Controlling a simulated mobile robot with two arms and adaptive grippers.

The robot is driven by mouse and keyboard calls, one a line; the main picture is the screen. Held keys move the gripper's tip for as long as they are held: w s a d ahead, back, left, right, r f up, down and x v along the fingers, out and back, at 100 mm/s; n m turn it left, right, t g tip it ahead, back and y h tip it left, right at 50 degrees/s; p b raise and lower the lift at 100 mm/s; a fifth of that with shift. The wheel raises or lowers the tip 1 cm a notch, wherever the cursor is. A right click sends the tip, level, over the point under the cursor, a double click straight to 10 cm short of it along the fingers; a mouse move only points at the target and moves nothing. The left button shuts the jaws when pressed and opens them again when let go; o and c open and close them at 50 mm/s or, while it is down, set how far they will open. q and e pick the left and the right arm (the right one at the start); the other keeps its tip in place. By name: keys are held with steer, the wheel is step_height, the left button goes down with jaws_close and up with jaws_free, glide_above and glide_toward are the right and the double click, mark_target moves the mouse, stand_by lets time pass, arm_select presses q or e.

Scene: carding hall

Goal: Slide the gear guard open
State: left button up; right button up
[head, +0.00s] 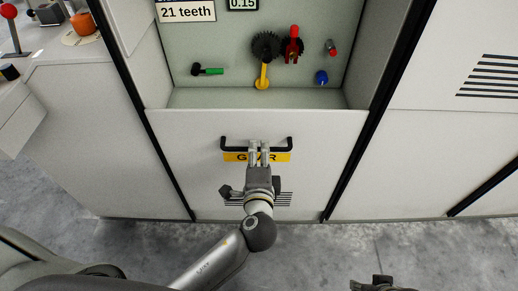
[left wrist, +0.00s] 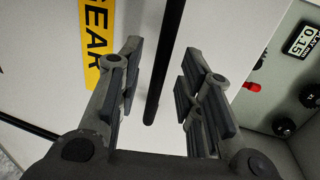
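The gear guard (head: 185,140) is a pale panel below an open recess, seen in the head view. It has a black bar handle (head: 280,149) and a yellow GEAR label (head: 284,157). My left gripper (head: 258,146) is at the middle of the handle and covers part of the label. In the left wrist view the gripper (left wrist: 162,50) is open, with the handle bar (left wrist: 167,50) running between its fingers and a gap on each side. My right gripper (head: 382,284) barely shows at the bottom edge; its fingers are mostly cut off.
The recess above the guard holds a dark gear (head: 266,46), a yellow lever (head: 263,76), a red-handled part (head: 293,42), a green-and-black handle (head: 208,70) and a blue knob (head: 321,77). A "21 teeth" sign (head: 187,11) hangs above. Bare concrete floor (head: 320,250) lies in front.

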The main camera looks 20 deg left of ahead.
arm_select(q)
steer(key=shift+x, duration=1.2)
jaws_close()
